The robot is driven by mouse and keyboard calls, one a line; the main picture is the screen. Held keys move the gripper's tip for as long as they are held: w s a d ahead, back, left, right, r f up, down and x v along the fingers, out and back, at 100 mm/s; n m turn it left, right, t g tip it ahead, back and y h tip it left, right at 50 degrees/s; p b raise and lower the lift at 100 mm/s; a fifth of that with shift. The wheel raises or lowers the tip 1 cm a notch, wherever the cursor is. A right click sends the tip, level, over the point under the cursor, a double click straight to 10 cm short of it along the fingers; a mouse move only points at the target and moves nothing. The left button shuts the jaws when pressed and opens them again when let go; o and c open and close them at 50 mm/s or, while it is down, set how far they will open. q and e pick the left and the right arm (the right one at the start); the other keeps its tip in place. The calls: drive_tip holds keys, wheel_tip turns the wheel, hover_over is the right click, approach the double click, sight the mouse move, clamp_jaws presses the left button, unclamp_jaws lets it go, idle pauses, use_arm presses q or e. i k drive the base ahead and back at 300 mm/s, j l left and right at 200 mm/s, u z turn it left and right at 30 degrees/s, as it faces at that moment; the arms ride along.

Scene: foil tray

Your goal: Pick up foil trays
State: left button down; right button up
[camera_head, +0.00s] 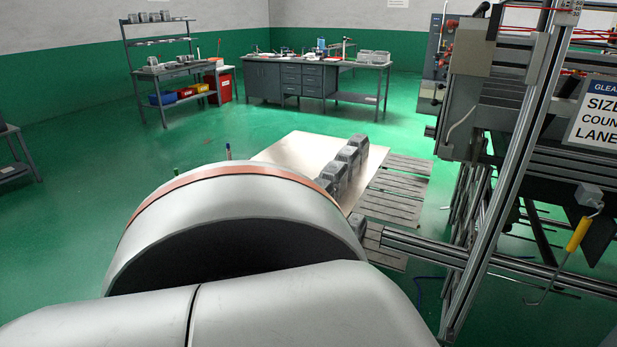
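Several grey block-like pieces, which look like stacked foil trays (347,160), stand in a row along the right edge of a pale flat board (292,150). The near end of the row and much of the board are hidden behind a large silver arm link of mine with a copper-coloured band. Another small grey piece (359,224) shows just right of that link, partly covered. A single grey piece (589,195) sits on the machine at the right. Neither of my grippers can be seen.
A slatted pallet (395,192) lies right of the board. A metal-framed machine (500,150) fills the right side, its rail reaching in towards my arm link. A workbench (318,78) and a shelf unit (170,75) stand at the back. The green floor at left is mostly clear.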

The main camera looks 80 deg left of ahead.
sight(356, 218)
drive_tip(key=u, duration=1.65)
drive_tip(key=i+j+z, duration=0.2)
drive_tip(key=i+j, duration=0.15)
drive_tip(key=j, duration=0.3)
